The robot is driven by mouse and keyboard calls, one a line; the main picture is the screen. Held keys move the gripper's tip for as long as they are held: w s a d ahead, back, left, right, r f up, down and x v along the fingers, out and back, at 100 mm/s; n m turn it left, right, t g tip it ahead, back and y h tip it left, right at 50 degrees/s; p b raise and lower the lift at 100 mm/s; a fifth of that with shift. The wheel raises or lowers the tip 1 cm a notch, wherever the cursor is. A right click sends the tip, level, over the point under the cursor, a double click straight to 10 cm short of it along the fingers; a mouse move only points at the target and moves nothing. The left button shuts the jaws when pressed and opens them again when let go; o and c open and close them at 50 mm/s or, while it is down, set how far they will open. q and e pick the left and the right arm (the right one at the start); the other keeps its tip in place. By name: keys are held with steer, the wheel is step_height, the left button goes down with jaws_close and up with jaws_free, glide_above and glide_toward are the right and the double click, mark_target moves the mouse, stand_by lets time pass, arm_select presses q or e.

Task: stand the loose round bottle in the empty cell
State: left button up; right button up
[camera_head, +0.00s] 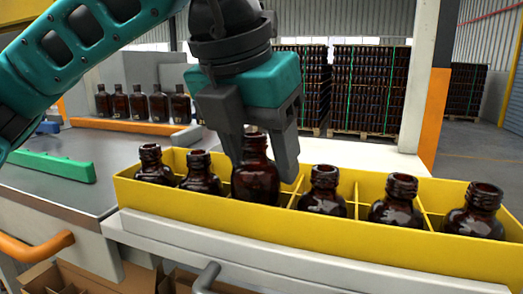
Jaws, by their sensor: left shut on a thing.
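The loose round bottle (255,180) is dark amber and upright. My left gripper (262,160) is shut on it near its neck and shoulder. The bottle's top stands higher than the bottles beside it, and its lower part is hidden behind the front wall of the yellow crate (330,230). I cannot tell whether its base touches the cell floor. Other amber bottles stand in the crate, two to the left (155,166) and several to the right (322,190). The cell under the held bottle is hidden. My right gripper is not in view.
A row of amber bottles (140,104) stands on a ledge at the back left. A green bar (52,166) lies on the grey worktop (100,150). An orange handle (35,248) is at the lower left. Tall bottle pallets (370,90) stand far behind.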

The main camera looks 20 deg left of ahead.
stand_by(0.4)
arm_select(q)
steer(key=o, duration=1.3)
steer(key=p+v, duration=0.2)
steer(key=v, duration=1.1)
steer(key=shift+p, duration=0.4)
